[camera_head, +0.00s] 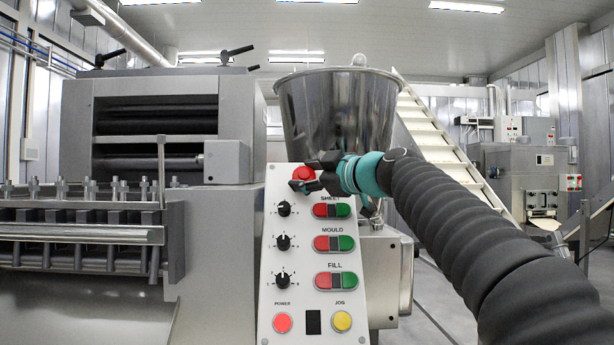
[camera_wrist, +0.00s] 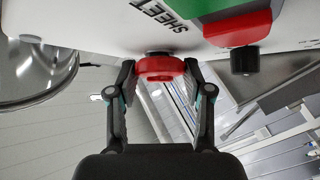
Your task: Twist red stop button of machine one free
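The red stop button (camera_head: 303,173) sits at the top of machine one's white control panel, above the SHEET label. In the wrist view the round red button (camera_wrist: 160,68) stands between the two fingertips of my gripper (camera_wrist: 160,72). The fingertips lie against its left and right sides, with no clear gap showing. In the head view my gripper (camera_head: 318,175) reaches in from the right, and its dark fingers partly cover the button. From these views I cannot tell how far the button is turned.
Below are black dials (camera_head: 283,242) and red-green switch pairs (camera_head: 335,243), then a red POWER button (camera_head: 282,322) and a yellow JOG button (camera_head: 341,321). A steel hopper (camera_head: 338,110) stands just behind my gripper. Machine rollers and rails fill the left.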

